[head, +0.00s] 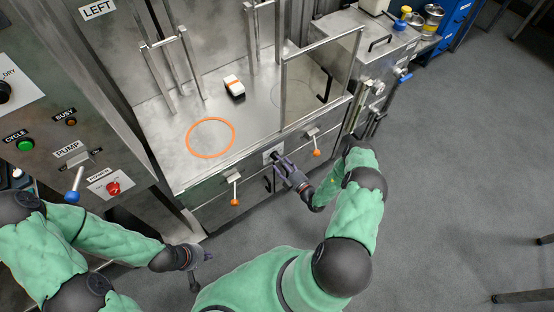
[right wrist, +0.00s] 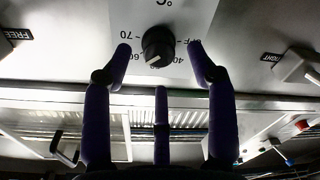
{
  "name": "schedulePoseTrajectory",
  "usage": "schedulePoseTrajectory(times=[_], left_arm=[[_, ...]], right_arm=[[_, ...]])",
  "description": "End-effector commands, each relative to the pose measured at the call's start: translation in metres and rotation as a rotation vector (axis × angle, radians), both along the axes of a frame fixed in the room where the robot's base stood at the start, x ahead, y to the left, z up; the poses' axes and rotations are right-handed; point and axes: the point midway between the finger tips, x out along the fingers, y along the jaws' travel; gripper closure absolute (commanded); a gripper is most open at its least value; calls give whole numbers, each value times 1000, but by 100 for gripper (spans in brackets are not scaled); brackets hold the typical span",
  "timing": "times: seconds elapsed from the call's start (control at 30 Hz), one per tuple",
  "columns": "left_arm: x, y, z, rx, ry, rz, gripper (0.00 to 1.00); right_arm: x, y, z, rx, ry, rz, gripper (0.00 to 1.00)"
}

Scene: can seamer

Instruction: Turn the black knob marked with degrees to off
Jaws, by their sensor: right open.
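The black knob (right wrist: 158,46) sits on a pale plate with degree marks, in the upper middle of the right wrist view. A light mark on it points down and slightly left, between the 60 and 40 marks. The OFF lettering is to its right, partly hidden by a finger. My right gripper (right wrist: 165,62) is open, with its purple fingers on either side of the knob; I cannot tell whether they touch it. In the head view my right gripper (head: 291,174) is at the machine's front plate (head: 272,153). My left gripper (head: 201,266) hangs low, away from the machine.
Orange-tipped levers (head: 235,190) and (head: 315,145) flank the plate on the machine front. An orange ring (head: 210,138) and a small white-and-orange block (head: 234,87) are on the metal worktop. A control panel (head: 68,151) with a blue-tipped lever stands left.

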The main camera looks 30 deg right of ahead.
Motion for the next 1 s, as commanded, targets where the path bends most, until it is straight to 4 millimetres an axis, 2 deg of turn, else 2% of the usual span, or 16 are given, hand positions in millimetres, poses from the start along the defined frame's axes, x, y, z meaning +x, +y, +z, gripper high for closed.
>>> schedulePoseTrajectory(times=[0.1, 0.23, 0.6, 0.63, 0.8, 0.83, 1.0], left_arm=[[0, 0, -4, 0, 0, 0, 100], [0, 0, -5, 0, 0, 0, 100], [0, 0, -6, 0, -1, 0, 100], [0, 0, -6, 0, -1, 0, 100], [0, 0, -6, 0, -1, 0, 100], [0, 0, -6, 0, -1, 0, 100], [0, 0, -6, 0, -1, 0, 100]], right_arm=[[17, 3, -1, -1, 0, 3, 42], [28, 4, 0, 0, 0, 1, 42], [33, 5, 0, 0, 1, 1, 42], [33, 5, 0, 0, 1, 1, 45], [33, 5, 0, 0, 1, 1, 93], [33, 5, 0, 0, 1, 1, 98], [33, 6, 0, 0, 0, 3, 98]])
